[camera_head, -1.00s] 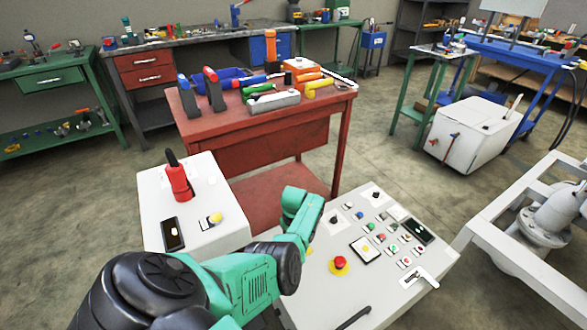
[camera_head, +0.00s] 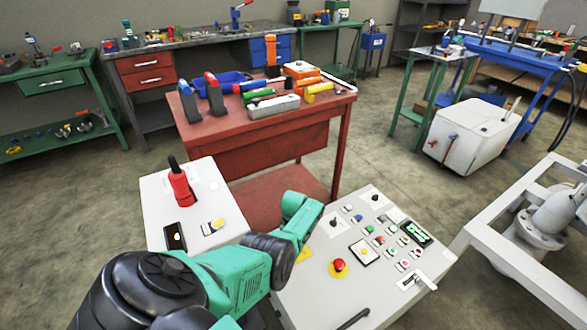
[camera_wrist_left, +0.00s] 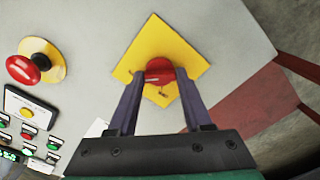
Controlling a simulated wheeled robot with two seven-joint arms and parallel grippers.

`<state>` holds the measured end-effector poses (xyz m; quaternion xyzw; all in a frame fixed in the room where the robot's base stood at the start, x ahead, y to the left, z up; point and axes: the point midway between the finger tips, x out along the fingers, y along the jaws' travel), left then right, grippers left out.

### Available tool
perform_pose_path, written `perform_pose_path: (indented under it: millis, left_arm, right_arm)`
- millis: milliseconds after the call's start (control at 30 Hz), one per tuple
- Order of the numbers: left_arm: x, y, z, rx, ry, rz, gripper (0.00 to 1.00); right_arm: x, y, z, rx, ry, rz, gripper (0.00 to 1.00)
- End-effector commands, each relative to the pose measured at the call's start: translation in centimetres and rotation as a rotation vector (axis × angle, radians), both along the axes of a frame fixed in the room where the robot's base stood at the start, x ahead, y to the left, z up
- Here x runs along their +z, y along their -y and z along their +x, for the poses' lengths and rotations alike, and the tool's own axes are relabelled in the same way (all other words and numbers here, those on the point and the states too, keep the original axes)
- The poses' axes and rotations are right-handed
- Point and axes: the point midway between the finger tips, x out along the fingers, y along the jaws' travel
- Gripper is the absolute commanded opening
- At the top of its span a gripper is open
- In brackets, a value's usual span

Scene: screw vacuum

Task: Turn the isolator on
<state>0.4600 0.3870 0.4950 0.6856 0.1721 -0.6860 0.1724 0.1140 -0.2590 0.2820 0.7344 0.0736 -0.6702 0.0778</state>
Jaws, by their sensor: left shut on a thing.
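The isolator is a red rotary knob (camera_wrist_left: 159,70) on a yellow diamond-shaped plate (camera_wrist_left: 185,50), in the left wrist view. My left gripper (camera_wrist_left: 160,76) has a finger on each side of the knob and is shut on it. In the head view only a sliver of the yellow plate (camera_head: 304,254) shows beside my green left arm, which hides the knob and the fingers. The plate sits on the white control panel (camera_head: 310,300). My right gripper is in neither view.
A red mushroom button (camera_head: 339,265) sits close by on the same panel; it also shows in the wrist view (camera_wrist_left: 40,62). Several small buttons and a display (camera_head: 415,233) lie farther right. A white box (camera_head: 215,195) with a red lever (camera_head: 180,186) stands left. A red tool table (camera_head: 260,150) is behind.

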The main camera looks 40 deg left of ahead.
Motion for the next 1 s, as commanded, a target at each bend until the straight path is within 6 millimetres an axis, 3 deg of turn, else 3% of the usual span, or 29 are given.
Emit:
perform_pose_path:
  millis: [333, 367, 433, 767, 867, 1000]
  left_arm:
    - [0.0, 0.0, -0.1, -0.006, -0.002, 0.000, 0.00]
    - [0.0, 0.0, -0.1, -0.006, -0.002, 0.000, 0.54]
    - [0.0, 0.0, 0.0, -0.006, -0.002, 0.000, 0.80]
    - [0.2, 0.0, 0.0, -0.004, 0.000, 0.001, 0.80]
    - [1.4, 0.0, 0.0, -0.004, 0.000, 0.000, 0.80]
    - [5.0, 0.0, 0.1, -0.004, 0.002, 0.000, 0.80]
  right_arm:
    - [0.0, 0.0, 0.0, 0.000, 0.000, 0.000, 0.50]
    - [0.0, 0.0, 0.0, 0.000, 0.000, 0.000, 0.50]
    - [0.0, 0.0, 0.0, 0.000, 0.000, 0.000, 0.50]
    - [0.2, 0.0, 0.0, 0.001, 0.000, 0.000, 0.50]
    - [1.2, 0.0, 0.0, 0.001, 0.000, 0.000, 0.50]
    - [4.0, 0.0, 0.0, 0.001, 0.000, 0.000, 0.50]
